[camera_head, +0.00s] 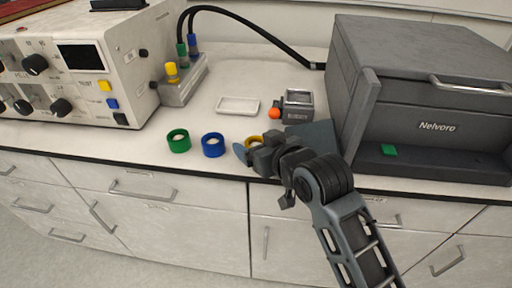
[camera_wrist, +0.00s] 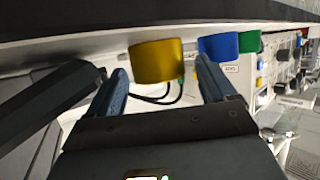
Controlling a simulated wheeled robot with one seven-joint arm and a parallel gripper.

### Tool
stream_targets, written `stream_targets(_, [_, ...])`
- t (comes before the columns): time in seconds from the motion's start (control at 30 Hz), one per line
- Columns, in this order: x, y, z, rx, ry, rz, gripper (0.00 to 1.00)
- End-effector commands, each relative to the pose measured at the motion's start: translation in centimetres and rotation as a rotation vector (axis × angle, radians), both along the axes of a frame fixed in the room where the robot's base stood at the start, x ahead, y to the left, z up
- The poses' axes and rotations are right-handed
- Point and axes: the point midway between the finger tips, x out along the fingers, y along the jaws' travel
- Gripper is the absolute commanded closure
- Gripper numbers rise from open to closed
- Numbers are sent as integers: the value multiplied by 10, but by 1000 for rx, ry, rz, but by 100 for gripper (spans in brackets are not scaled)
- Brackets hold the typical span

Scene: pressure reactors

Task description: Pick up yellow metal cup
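The yellow metal cup (camera_head: 253,140) stands near the counter's front edge, partly hidden behind my gripper (camera_head: 253,151) in the head view. In the wrist view the yellow cup (camera_wrist: 156,62) appears between the two blue fingertips of my gripper (camera_wrist: 162,72), with a gap visible on each side. My gripper is open and empty. Whether the cup is fully between the fingers or just beyond them, I cannot tell.
A blue cup (camera_head: 213,145) and a green cup (camera_head: 179,141) stand left of the yellow one. Behind are a white tray (camera_head: 238,105) and a small grey device (camera_head: 297,105) with an orange ball. A dark Nelvoro machine (camera_head: 425,100) stands right, a control unit (camera_head: 85,65) left.

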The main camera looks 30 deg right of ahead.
Motion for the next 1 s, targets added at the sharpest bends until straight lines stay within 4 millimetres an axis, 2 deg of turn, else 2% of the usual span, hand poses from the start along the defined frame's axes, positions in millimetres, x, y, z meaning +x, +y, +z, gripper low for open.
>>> stream_targets(0.07, [0, 0, 0, 0, 0, 0, 24])
stream_targets(0.63, [0, 0, 0, 0, 0, 0, 79])
stream_targets(0.87, [0, 0, 1, 0, -1, 0, 79])
stream_targets(1.0, [0, 0, 14, 0, -3, 0, 79])
